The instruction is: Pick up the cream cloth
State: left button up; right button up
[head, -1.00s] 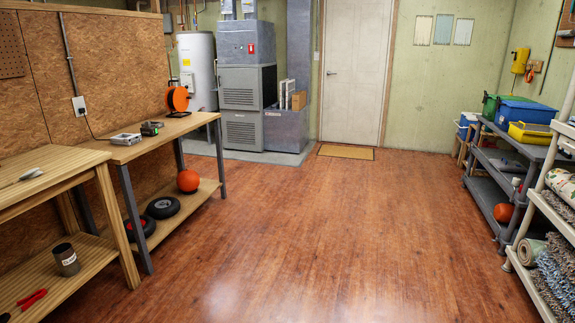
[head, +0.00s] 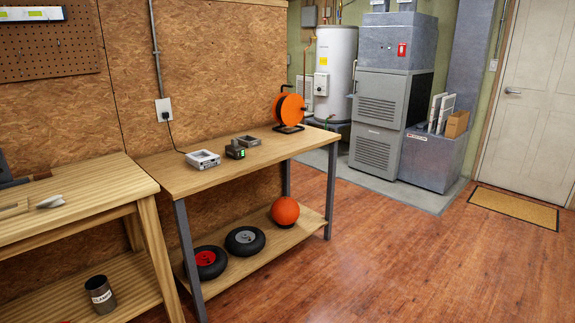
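I cannot make out a cream cloth for certain. A small pale item (head: 49,202) lies on top of the wooden workbench (head: 90,187) at the left; it is too small to tell what it is. Neither of my grippers is in view.
A second bench (head: 190,177) holds a charger (head: 203,159), a small device (head: 235,150) and an orange cord reel (head: 289,110). Its lower shelf holds two wheels (head: 245,240) and an orange ball (head: 285,212). Open wooden floor (head: 400,265) lies right of the benches, with a doormat (head: 513,208) beyond.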

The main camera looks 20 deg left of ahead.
aim_at(55, 201)
jog(key=u, duration=1.05)
jog(key=i, duration=1.2)
jog(key=u, duration=1.2)
